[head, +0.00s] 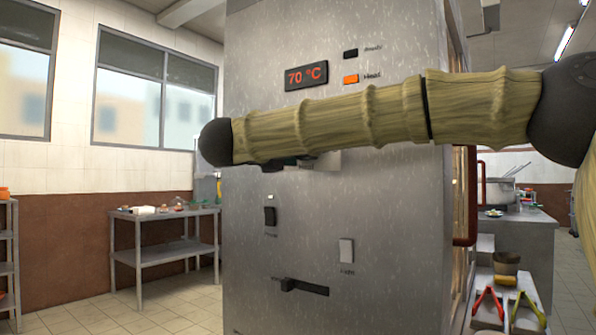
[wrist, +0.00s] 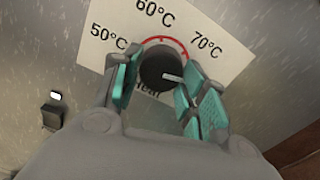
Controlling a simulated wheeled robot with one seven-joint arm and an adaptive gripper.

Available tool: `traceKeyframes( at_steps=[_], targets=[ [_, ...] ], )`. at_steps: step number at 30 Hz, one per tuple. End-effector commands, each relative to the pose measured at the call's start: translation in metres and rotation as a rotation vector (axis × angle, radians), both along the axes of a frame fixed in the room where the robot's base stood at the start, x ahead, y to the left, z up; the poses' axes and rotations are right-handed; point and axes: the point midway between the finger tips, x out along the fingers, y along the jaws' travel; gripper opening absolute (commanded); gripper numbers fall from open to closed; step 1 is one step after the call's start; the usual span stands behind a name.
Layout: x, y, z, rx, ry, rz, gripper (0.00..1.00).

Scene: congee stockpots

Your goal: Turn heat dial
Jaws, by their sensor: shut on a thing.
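The heat dial (wrist: 160,66) is a round black knob with a white pointer line, on a pale scale card (wrist: 103,57) marked 50, 60 and 70°C with a red arc. The pointer aims right and slightly down in the wrist view, below the 70°C label. My gripper (wrist: 163,75) is shut on the dial, with teal pads on its left and right sides. In the head view my arm hides the dial; a bit of the card (head: 327,161) shows. The red display (head: 306,75) reads 70 °C.
On the steel cabinet (head: 330,215), the upper indicator (head: 351,53) is dark and the lower one (head: 351,79) is orange. Below are a black switch (head: 270,216), a light switch (head: 346,251) and a slot lever (head: 290,285). A red handle (head: 467,225) is at the right.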

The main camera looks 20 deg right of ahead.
Motion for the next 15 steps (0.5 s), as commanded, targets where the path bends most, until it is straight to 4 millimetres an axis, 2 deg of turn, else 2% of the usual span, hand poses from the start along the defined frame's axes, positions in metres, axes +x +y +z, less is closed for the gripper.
traceKeyframes(
  at_steps=[1, 15],
  targets=[
    [0.0006, 0.0004, -0.0099, 0.021, -0.020, -0.001, 0.19],
    [0.0012, 0.0014, -0.0059, 0.140, -0.173, -0.001, 0.18]
  ],
)
